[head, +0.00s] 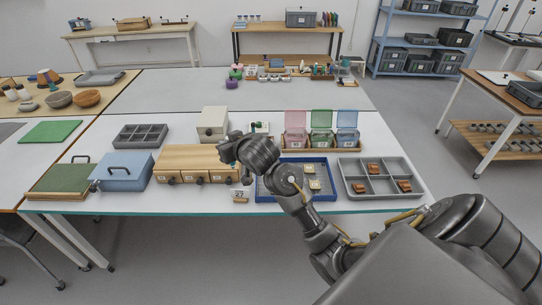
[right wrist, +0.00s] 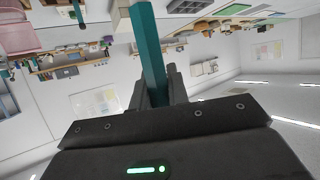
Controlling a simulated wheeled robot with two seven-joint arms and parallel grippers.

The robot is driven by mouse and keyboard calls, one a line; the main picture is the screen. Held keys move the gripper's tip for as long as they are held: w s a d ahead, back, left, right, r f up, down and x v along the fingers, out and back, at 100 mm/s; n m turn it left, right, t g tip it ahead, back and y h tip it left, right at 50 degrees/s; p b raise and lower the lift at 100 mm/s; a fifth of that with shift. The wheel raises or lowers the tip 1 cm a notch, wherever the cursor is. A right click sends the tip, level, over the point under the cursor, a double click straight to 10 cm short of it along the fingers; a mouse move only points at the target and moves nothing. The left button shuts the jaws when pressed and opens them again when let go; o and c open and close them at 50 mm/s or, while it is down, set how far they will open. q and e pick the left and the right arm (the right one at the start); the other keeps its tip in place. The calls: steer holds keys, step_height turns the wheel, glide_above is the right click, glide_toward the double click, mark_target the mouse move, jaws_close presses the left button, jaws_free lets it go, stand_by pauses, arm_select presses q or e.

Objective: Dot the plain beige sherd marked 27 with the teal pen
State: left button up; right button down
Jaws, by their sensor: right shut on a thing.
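My right gripper (head: 228,151) reaches in from the right in the head view, over the right end of the wooden drawer box. In the right wrist view its fingers (right wrist: 156,88) are shut on the teal pen (right wrist: 149,40), which stretches away from the jaws. The pen cannot be made out in the head view. Two pale beige sherds (head: 314,185) (head: 309,169) lie in the blue tray (head: 292,199), right of the gripper and partly behind my arm. I cannot read any number on them. My left gripper is not in view.
A grey compartment tray (head: 381,179) with several orange-brown sherds stands at the right. The wooden drawer box (head: 190,160), a blue box (head: 123,172) and a small card stand (head: 239,194) are to the left. Pink, green and blue lidded bins (head: 321,136) stand behind the blue tray.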

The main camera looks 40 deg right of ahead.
steer(key=s+d+f+h+p, duration=0.1)
steer(key=d+f+p, duration=0.1)
steer(key=d+f, duration=1.2)
steer(key=d, duration=0.2)
steer(key=shift+s+d+f+m, duration=0.15)
steer(key=shift+d+f+m, duration=0.15)
steer(key=shift+f+m, duration=0.1)
steer(key=shift+f, duration=0.1)
step_height(320, 180, down, 6)
steer(key=b, duration=0.6)
steer(key=shift+f+b, duration=0.5)
stand_by(1.6)
steer(key=shift+p, duration=0.3)
